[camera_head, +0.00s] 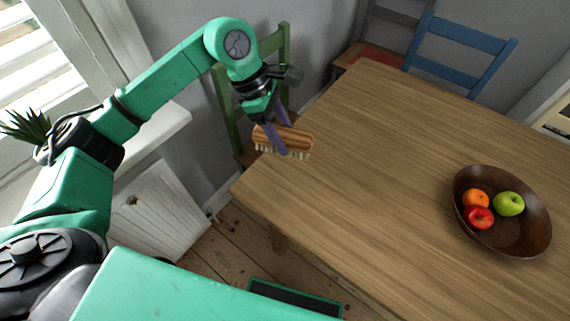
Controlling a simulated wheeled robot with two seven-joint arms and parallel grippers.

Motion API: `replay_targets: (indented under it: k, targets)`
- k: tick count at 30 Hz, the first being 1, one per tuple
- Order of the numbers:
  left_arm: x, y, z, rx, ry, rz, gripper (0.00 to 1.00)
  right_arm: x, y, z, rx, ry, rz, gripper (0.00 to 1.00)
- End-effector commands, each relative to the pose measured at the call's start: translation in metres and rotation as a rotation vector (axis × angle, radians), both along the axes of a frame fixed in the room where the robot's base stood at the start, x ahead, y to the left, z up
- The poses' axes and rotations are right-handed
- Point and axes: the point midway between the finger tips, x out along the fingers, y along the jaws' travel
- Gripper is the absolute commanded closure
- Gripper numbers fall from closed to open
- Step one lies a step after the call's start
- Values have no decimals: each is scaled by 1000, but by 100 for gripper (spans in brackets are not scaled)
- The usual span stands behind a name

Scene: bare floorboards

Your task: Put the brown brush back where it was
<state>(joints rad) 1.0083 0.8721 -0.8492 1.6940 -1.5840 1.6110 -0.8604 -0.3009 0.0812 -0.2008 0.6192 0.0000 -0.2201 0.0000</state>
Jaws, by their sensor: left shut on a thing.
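The brown brush (295,141) has a wooden back and pale bristles that point downward. My left gripper (279,140) is shut on the brush near its left part, with purple fingers across the wood. The brush shows over the near left corner region of the wooden table (380,150). I cannot tell whether its bristles touch the tabletop. My right gripper is not in view.
A dark bowl (531,241) with an orange, a red apple and a green apple stands on the table's right. A green chair (232,115) is behind my left gripper, a blue chair (465,50) at the far side. The middle tabletop is clear.

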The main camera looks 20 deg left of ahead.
Motion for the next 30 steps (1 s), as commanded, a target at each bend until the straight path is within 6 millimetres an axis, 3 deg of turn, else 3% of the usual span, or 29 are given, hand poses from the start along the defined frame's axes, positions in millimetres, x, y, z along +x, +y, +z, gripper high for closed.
replay_targets:
  k: [3, 6, 16, 27, 28, 30]
  targets:
    - [-1, 1, -39, 1, 7, 2, 87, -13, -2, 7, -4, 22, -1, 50]
    - [0, 0, -68, 1, 5, 2, 87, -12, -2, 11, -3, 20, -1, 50]
    - [0, 0, -125, 0, 2, 2, 87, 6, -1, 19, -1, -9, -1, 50]
    - [1, 0, -137, 0, -2, 1, 87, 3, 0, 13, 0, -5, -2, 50]
    - [1, 0, -136, 0, -1, 0, 35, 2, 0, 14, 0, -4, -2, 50]
    - [1, 0, -136, 0, -1, 0, 13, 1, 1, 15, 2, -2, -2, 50]
